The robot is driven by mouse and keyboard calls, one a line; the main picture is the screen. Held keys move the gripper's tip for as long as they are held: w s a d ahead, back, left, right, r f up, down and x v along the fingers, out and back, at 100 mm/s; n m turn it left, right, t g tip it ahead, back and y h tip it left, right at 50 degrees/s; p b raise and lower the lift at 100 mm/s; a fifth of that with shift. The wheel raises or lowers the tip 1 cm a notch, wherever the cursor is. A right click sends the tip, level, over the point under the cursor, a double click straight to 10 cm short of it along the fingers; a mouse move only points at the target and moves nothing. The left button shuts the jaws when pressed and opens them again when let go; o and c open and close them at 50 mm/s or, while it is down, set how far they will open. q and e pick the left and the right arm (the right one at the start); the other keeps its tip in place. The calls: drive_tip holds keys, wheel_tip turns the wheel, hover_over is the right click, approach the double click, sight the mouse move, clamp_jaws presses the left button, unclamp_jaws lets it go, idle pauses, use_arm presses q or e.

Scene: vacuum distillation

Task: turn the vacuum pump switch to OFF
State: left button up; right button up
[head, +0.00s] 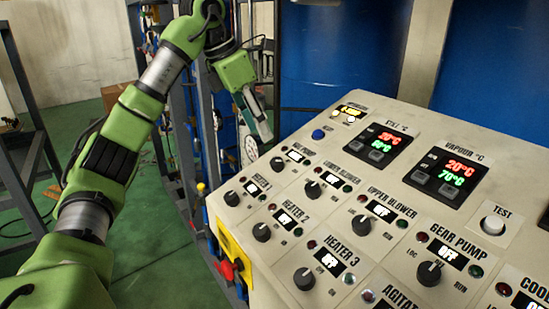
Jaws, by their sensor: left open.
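The control panel (230,205) is beige and sloped, with rows of black rotary knobs, each beside a small lit display. The knob at the panel's upper left (277,163) has a small label that seems to end in PUMP; I take it for the vacuum pump switch. The display beside it (295,155) is lit, but I cannot read it surely. My left gripper (258,118) is open and empty. It hangs tilted downward just above and left of that knob and appears apart from it. My right gripper is out of view.
Close to that switch are the Heater 1 knob (232,198), the Lower Blower knob (313,188) and a blue button (318,134). Blue drums (335,55) stand behind the panel. Metal frames and piping are at its left. Green floor is open farther left.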

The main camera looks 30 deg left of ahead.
sight(275, 161)
use_arm(q)
drive_tip(key=x, duration=0.3)
drive_tip(key=p+x, duration=0.1)
drive_tip(key=x, duration=0.2)
drive_tip(key=p+x, duration=0.1)
drive_tip(key=x, duration=0.3)
drive_tip(key=shift+w+a+r, duration=0.1)
drive_tip(key=shift+w, duration=0.15)
drive_tip(key=shift+w+f, duration=0.1)
drive_tip(key=shift+f, duration=0.3)
drive_tip(key=c, duration=1.1)
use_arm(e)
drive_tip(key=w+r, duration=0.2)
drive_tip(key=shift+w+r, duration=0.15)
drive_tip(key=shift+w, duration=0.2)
